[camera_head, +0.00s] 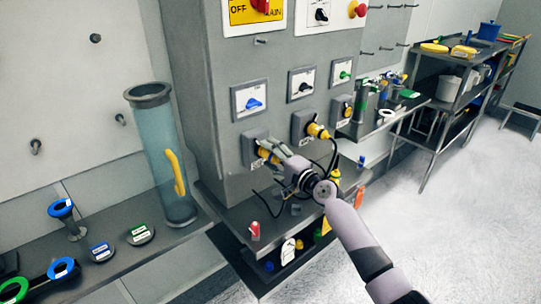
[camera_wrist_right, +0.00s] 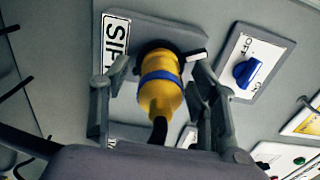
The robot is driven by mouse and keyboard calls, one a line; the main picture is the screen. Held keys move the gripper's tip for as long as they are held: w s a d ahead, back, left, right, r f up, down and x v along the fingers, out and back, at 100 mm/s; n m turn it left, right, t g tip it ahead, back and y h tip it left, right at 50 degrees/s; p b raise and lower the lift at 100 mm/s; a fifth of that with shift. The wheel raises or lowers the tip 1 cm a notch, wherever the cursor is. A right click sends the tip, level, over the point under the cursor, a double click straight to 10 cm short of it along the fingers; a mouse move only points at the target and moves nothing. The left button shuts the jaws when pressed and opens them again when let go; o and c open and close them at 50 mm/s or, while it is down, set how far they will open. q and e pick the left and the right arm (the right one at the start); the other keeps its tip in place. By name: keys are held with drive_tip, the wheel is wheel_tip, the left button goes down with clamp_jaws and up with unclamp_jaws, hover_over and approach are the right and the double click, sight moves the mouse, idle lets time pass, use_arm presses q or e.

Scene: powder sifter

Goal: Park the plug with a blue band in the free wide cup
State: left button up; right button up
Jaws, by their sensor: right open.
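The yellow plug with a blue band (camera_wrist_right: 160,92) sits in a socket on a grey plate with a label starting "SIF" in the right wrist view. Its black cable runs back toward my right gripper (camera_wrist_right: 161,70). The gripper's fingers are open, one on each side of the plug, with gaps visible. In the head view my right gripper (camera_head: 270,149) is at the left socket of the grey cabinet and partly hides the plug (camera_head: 263,153). I cannot pick out a free wide cup with certainty. My left gripper is out of view.
A second yellow plug (camera_head: 317,131) is in the socket to the right. A blue-knobbed switch (camera_head: 253,103) is above the left socket. A small shelf (camera_head: 384,122) with green-marked items juts out at right. A tall clear cylinder (camera_head: 167,160) stands at left.

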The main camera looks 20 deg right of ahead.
sight(281, 163)
idle(0.7)
clamp_jaws()
idle(0.7)
drive_tip(key=shift+s+d+f, duration=0.1)
drive_tip(key=shift+r+v, duration=0.2)
drive_tip(key=shift+v, duration=0.9)
drive_tip(key=shift+s+f+p, duration=0.1)
drive_tip(key=shift+s+p, duration=0.2)
drive_tip(key=shift+p, duration=0.05)
drive_tip(key=shift+p+v, duration=0.3)
drive_tip(key=shift+v, duration=1.25)
drive_tip(key=shift+w, duration=0.1)
